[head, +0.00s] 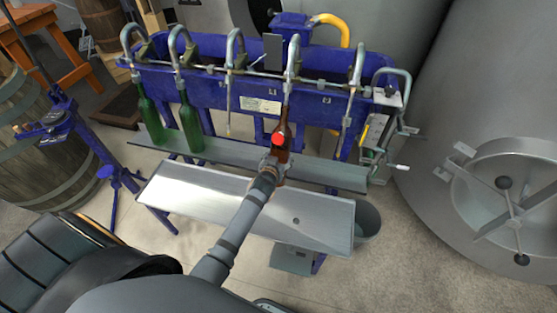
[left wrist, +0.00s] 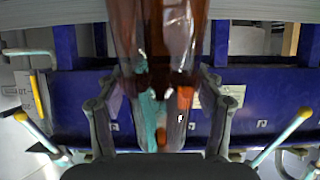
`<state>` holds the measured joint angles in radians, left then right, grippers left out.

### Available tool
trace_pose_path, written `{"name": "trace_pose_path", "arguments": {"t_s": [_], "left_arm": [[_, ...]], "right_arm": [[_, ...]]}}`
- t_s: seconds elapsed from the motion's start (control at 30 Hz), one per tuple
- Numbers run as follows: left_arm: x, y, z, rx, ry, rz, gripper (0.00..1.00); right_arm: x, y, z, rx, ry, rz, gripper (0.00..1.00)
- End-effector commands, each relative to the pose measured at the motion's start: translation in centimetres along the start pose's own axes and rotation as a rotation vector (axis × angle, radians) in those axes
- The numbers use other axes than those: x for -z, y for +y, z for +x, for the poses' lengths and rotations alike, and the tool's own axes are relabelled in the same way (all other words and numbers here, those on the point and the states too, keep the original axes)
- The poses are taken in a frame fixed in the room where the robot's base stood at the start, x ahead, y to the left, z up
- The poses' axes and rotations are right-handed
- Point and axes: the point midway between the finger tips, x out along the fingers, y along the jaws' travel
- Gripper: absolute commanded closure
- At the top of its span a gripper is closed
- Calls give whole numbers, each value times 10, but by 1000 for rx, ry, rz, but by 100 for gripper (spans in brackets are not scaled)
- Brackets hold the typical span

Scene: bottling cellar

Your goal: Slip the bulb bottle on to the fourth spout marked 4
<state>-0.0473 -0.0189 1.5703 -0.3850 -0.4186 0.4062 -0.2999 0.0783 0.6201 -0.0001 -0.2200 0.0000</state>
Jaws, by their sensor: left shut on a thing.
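The brown glass bulb bottle (head: 285,130) has a red-orange round mark on its side and stands roughly upright below the fourth spout (head: 291,62), counted from the left. Its neck top meets the spout's tube in the head view; I cannot tell whether the tube is inside the neck. My left gripper (head: 270,165) is shut on the lower part of this bottle. In the left wrist view the bottle (left wrist: 160,35) fills the space between the two fingers (left wrist: 158,115). The number marks are too small to read. My right gripper is not in view.
Two green bottles (head: 152,118) (head: 190,125) stand at the first and second spouts of the blue filler (head: 225,95). The third (head: 233,60) and fifth (head: 357,65) spouts hang empty. A metal tray (head: 180,190) lies in front; a steel tank (head: 480,100) stands right.

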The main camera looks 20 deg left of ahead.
Motion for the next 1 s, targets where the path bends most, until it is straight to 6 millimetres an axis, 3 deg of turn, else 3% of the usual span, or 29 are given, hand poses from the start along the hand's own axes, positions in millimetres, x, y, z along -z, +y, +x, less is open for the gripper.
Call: {"name": "trace_pose_path", "arguments": {"t_s": [0.57, 0.6, 1.0], "left_arm": [[40, 0, -1, 0, 4, -1, 85], [33, 0, 3, 0, 9, 0, 85], [30, 0, 14, 0, 57, -1, 85]], "right_arm": [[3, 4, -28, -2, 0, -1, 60], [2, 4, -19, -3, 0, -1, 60], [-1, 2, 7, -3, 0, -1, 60]]}}
